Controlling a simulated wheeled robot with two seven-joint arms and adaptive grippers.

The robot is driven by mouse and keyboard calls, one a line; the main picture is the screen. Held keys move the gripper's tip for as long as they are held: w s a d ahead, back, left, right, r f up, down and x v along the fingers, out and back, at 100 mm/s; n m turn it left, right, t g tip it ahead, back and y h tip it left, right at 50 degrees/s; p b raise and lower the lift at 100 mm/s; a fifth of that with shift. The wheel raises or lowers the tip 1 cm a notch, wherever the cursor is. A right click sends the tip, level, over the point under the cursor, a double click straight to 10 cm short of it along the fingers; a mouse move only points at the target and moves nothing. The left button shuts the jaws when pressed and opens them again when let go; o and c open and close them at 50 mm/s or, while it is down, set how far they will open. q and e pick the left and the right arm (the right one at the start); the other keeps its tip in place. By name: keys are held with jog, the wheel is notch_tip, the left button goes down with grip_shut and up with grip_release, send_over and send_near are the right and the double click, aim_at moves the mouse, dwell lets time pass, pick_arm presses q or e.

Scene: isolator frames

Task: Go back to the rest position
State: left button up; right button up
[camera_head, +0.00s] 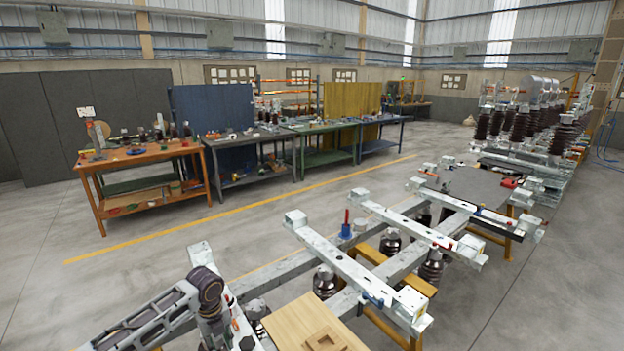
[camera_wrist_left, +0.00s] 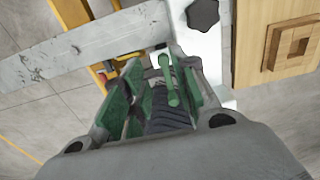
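My left arm comes in at the bottom left of the head view, over the near end of the metal frame (camera_head: 325,255). Its gripper is not clearly visible there. In the left wrist view my left gripper (camera_wrist_left: 150,75) has its green-lined fingers apart, so it looks open. A dark ribbed part (camera_wrist_left: 168,118) shows between the fingers; whether they touch it cannot be told. A pale metal beam (camera_wrist_left: 90,45) passes beyond the fingertips. A black knob (camera_wrist_left: 202,14) is just right of them. My right arm and gripper are not in view.
A wooden board (camera_head: 290,322) with a square wooden piece (camera_head: 325,341) lies right of my left arm. Dark insulators (camera_head: 325,281) stand under the frame's crossbeams. Workbenches (camera_head: 150,153) line the back, beyond a yellow floor line (camera_head: 200,222). The floor between is clear.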

pick_arm(q)
jog(key=s+d+f+n+t+h, duration=0.2)
jog(key=s+d+n, duration=1)
jog(key=s+d, duration=0.2)
jog(key=s+a+r+n+t+y, duration=0.1)
jog(key=s+a+r+n+y, duration=0.15)
jog(key=s+a+n, duration=0.95)
notch_tip(320, 180, down, 34)
jog(key=s+d+f+n+g+b, duration=0.1)
jog(key=d+n+b, duration=0.1)
jog(key=s+a+f+b, duration=0.1)
jog(key=s+a+f, duration=0.1)
jog(key=s+f, duration=0.8)
jog(key=s+a+f+g, duration=0.1)
jog(key=s+a+f, duration=0.1)
jog(key=s+f, duration=0.8)
jog(key=shift+s+f+b, duration=0.3)
jog(key=shift+s+b, duration=0.05)
jog(key=shift+s, duration=0.8)
